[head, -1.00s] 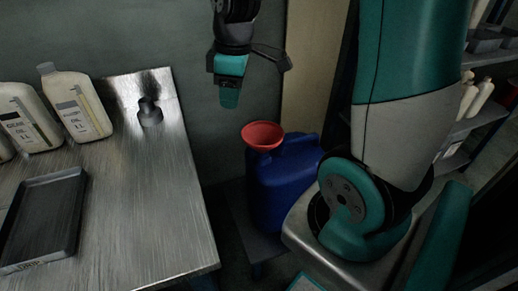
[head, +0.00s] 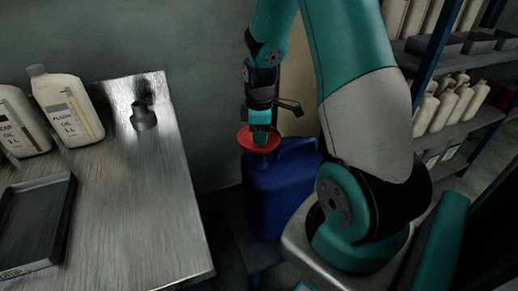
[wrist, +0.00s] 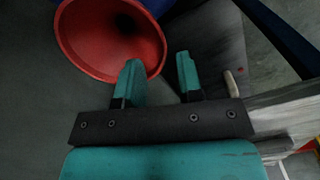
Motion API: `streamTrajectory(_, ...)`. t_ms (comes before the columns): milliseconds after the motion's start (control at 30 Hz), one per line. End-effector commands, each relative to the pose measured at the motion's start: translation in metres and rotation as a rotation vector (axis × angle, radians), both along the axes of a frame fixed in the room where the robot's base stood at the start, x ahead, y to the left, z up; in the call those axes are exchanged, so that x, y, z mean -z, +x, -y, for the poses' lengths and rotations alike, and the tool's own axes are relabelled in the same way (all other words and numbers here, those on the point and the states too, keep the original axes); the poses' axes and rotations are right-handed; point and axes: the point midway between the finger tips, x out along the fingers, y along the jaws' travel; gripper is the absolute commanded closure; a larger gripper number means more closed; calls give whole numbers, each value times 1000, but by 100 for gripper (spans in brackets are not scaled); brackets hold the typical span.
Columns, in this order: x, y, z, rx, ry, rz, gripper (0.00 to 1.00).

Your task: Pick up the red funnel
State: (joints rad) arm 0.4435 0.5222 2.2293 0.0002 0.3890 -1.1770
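The red funnel (head: 245,141) sits wide mouth up on top of the blue jug (head: 272,200). My gripper (head: 260,138) is at the funnel's mouth and hides part of it in the head view. In the wrist view my gripper (wrist: 158,72) is open, with a clear gap between its two teal fingers. The left finger overlaps the inside of the funnel (wrist: 92,40) near its rim, and the right finger is outside the rim. I cannot tell whether either finger touches the funnel. The funnel's spout is hidden.
A metal table (head: 165,215) on the left holds white oil bottles (head: 67,105), a dark tray (head: 62,222) and a small dark object (head: 143,117). Shelves (head: 480,122) with bottles stand at the right. A wall is behind the jug.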

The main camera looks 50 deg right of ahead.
Motion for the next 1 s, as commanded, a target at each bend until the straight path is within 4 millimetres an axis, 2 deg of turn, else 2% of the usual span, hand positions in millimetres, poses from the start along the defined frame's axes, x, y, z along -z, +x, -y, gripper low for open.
streamTrajectory(300,45,0,-3,0,2,-3,66)
streamTrajectory(600,50,0,-3,0,1,-1,66)
streamTrajectory(633,50,0,-3,0,1,-1,71)
streamTrajectory(767,50,0,-3,0,1,-1,100)
streamTrajectory(1000,50,0,-3,0,1,-1,100)
